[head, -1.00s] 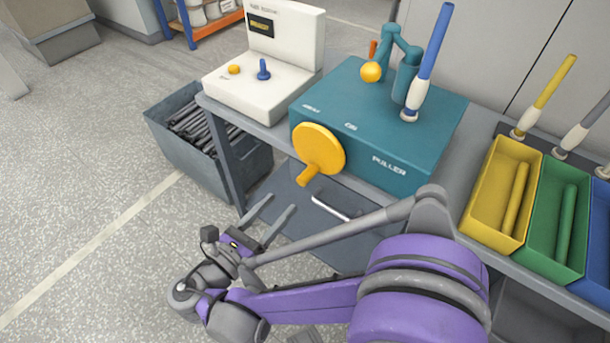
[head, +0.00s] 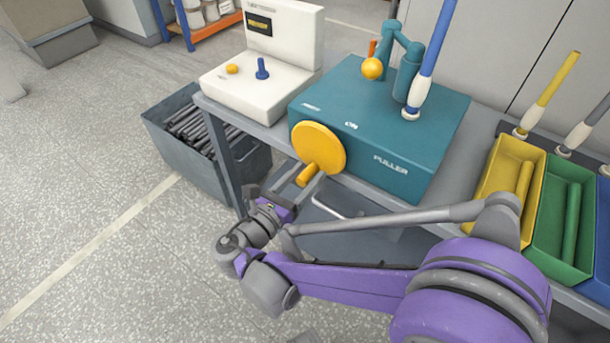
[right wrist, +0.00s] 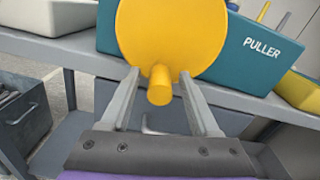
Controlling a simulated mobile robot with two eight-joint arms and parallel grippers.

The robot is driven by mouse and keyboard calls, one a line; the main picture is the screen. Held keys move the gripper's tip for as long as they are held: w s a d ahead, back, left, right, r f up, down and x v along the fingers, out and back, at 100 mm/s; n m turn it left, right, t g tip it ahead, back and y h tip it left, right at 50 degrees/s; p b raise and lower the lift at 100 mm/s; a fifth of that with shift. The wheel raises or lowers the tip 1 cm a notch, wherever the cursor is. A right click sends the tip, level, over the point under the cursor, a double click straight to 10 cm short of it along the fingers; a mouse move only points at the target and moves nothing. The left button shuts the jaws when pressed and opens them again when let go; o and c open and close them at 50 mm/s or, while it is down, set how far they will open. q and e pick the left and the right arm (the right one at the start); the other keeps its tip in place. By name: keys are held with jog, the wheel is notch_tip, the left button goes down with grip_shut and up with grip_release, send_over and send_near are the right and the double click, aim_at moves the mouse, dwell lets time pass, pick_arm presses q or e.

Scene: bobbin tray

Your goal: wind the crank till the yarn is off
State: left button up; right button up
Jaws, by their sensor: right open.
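The crank is a yellow disc (head: 318,146) with a yellow peg handle (head: 307,174) on the front of the teal puller box (head: 385,130). My right gripper (head: 297,180) is open, with its fingers around the handle's end. In the right wrist view the handle (right wrist: 160,86) lies between the two open fingers (right wrist: 160,100), with a gap on each side. A bobbin with blue yarn (head: 430,55) and a white lower end stands upright on the box, beside a teal arm with a yellow ball (head: 372,69). My left gripper is not in view.
A white machine (head: 262,95) with an orange knob and a blue knob stands left of the box. A grey bin (head: 190,160) of dark rods is on the floor. Yellow (head: 487,205), green (head: 545,252) and blue trays line the right, with upright bobbins behind them.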

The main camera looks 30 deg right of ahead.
jog(key=shift+c, duration=0.4)
grip_shut()
jog(key=shift+w, duration=0.1)
